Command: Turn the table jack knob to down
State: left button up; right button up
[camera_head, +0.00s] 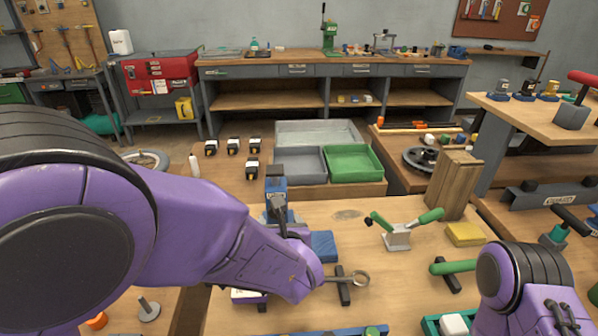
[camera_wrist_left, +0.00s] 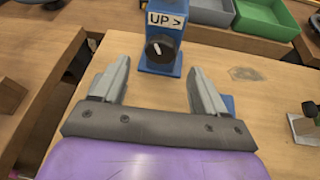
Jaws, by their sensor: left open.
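The table jack control is a blue box (camera_wrist_left: 160,64) with a white "UP >" label (camera_wrist_left: 168,20) and a dark round knob (camera_wrist_left: 161,46) bearing a short white mark. It stands at the far edge of the wooden table. In the head view the blue box (camera_head: 276,180) shows beyond my left arm. My left gripper (camera_wrist_left: 157,80) is open and empty, its two fingers pointing toward the box, one on either side of the knob in the picture and apart from it. In the head view my left arm partly hides this gripper. My right arm is at the lower right; its fingers are not clear.
A green-handled clamp (camera_head: 398,237), a wooden block (camera_head: 453,184) and a yellow block (camera_head: 465,233) stand on the table to the right. A blue block (camera_head: 322,245) is close to my left wrist. Grey and green bins (camera_head: 352,162) are behind.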

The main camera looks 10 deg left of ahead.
aim_at(277, 217)
pick_arm(q)
jog(key=x, duration=0.5)
jog(key=shift+w+f, duration=0.15)
jog(key=shift+w, duration=0.05)
jog(key=c, duration=1.1)
jog(key=shift+o, duration=0.3)
jog(key=n+h+b, duration=0.1)
jog(key=b, duration=0.4)
jog(key=shift+a+f, duration=0.1)
jog(key=shift+f, duration=0.3)
jog(key=shift+r+n+b, duration=0.25)
jog(key=shift+n+b, duration=0.15)
jog(key=shift+r, duration=0.1)
